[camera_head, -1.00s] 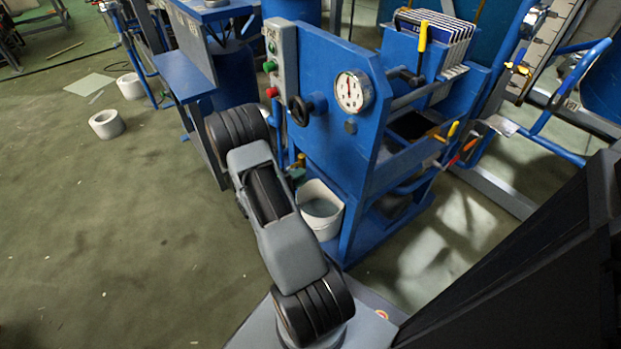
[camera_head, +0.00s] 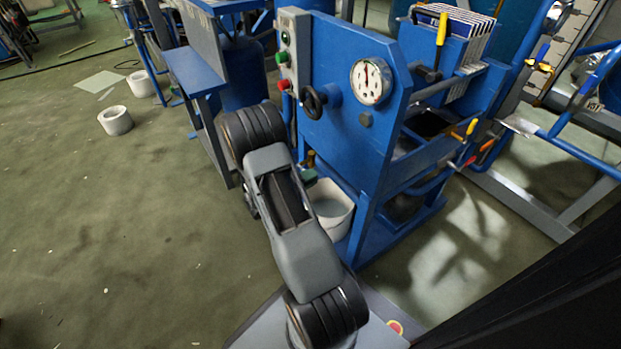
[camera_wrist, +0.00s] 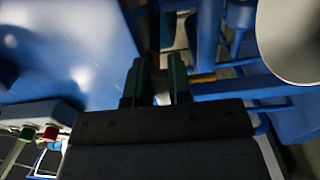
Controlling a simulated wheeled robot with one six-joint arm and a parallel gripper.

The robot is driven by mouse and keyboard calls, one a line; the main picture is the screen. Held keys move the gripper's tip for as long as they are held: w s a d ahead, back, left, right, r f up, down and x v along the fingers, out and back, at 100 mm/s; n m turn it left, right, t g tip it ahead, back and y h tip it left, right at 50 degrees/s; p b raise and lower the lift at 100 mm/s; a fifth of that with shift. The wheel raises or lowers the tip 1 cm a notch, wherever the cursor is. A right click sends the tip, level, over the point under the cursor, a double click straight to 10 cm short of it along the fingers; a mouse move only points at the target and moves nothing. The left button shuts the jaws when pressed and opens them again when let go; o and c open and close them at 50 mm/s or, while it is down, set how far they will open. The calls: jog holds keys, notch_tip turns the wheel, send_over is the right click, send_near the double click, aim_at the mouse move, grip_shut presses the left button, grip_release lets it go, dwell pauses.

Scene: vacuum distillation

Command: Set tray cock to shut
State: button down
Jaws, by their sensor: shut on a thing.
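My gripper (camera_wrist: 158,76) shows in the wrist view as two dark green fingers with a narrow gap between them. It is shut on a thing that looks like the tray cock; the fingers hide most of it. A short yellow-orange piece (camera_wrist: 203,77), seemingly its handle, shows just right of the right finger. In the head view, a small brass-coloured piece (camera_head: 311,158) stands at the blue press frame, above the white bucket (camera_head: 332,205). Part of my gripper (camera_head: 308,176) shows just beside it, mostly behind my arm. The cock's exact angle cannot be told.
The blue press (camera_head: 345,110) carries a gauge (camera_head: 371,81), a black handwheel (camera_head: 313,101) and a button box (camera_head: 290,50). Yellow (camera_head: 471,128) and red-orange (camera_head: 469,161) handles stick out at its right side. Open floor (camera_head: 130,230) lies to the left.

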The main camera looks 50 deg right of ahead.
jog(key=c, duration=1)
grip_release()
jog(key=shift+c, duration=0.2)
jog(key=p+v, duration=0.3)
jog(key=v, duration=1.1)
jog(key=shift+d+p, duration=0.1)
jog(key=shift+p, duration=0.2)
